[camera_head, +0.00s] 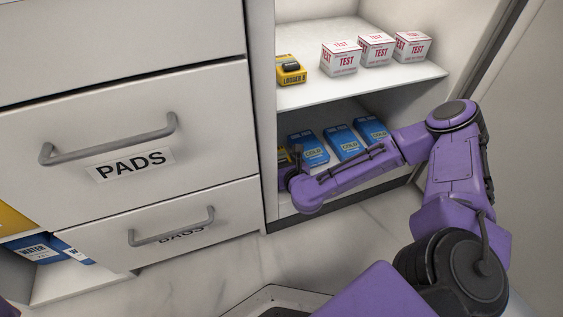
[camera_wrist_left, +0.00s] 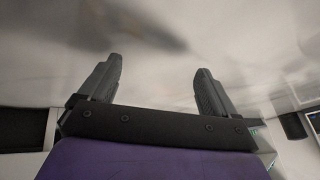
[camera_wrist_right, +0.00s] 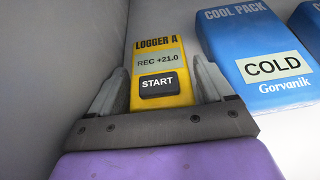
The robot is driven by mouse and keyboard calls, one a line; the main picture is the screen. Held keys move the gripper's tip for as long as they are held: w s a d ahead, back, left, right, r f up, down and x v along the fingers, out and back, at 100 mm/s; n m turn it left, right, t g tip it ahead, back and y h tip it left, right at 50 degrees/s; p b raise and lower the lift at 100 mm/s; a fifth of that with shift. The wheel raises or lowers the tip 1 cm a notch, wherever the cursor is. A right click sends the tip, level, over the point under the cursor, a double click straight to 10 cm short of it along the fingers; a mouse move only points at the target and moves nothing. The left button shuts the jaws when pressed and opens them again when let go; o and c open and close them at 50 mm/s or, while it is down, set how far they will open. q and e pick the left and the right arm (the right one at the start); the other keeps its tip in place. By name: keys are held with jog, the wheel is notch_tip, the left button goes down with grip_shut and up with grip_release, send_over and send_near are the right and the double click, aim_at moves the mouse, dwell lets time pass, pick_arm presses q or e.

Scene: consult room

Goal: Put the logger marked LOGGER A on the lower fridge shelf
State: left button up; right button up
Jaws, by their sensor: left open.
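The yellow logger marked LOGGER A (camera_wrist_right: 160,62) shows in the right wrist view, with a REC +21.0 display and a dark START button. It stands close to a pale wall, left of a blue cool pack. My right gripper (camera_wrist_right: 162,88) has one finger at each side of it and appears shut on it. In the head view a sliver of yellow (camera_head: 283,157) shows at the left of the lower fridge shelf (camera_head: 287,207), mostly hidden by my right gripper (camera_head: 294,165). My left gripper (camera_wrist_left: 158,85) is open and empty, in the left wrist view only.
Blue cool packs (camera_head: 343,142) stand in a row on the lower shelf, right of my gripper. The upper shelf (camera_head: 340,87) holds another yellow logger (camera_head: 290,70) and white TEST boxes (camera_head: 341,58). Drawers (camera_head: 70,130) stand at the left; a blue WATER package (camera_head: 40,249) lies below them.

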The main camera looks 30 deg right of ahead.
aim_at(283, 161)
pick_arm(q)
jog(key=shift+s+a+r+p, duration=0.1)
jog(key=shift+s+r+p, duration=0.15)
jog(key=shift+p, duration=0.1)
pick_arm(e)
jog(key=shift+r, duration=0.35)
pick_arm(q)
jog(key=shift+s+a+r+m+g+p, duration=0.35)
jog(key=shift+s+m+p, duration=0.15)
jog(key=shift+s+p, duration=0.15)
jog(key=shift+s+a+r+m+g+p, duration=0.25)
jog(key=shift+s+r+m+g+p, duration=0.1)
jog(key=shift+s+m+p, duration=0.2)
pick_arm(e)
jog(key=v, duration=0.4)
jog(key=shift+r, duration=0.15)
jog(key=p+v, duration=0.3)
jog(key=v, duration=0.4)
jog(key=shift+a, duration=0.1)
pick_arm(q)
jog(key=s+d+r+g+h, duration=0.1)
jog(key=s+d+r+g, duration=0.2)
jog(key=s, duration=0.2)
jog(key=shift+s+d+g+h, duration=0.2)
jog(key=shift+d+g+h, duration=0.1)
jog(key=shift+h, duration=0.1)
pick_arm(e)
jog(key=shift+s, duration=0.5)
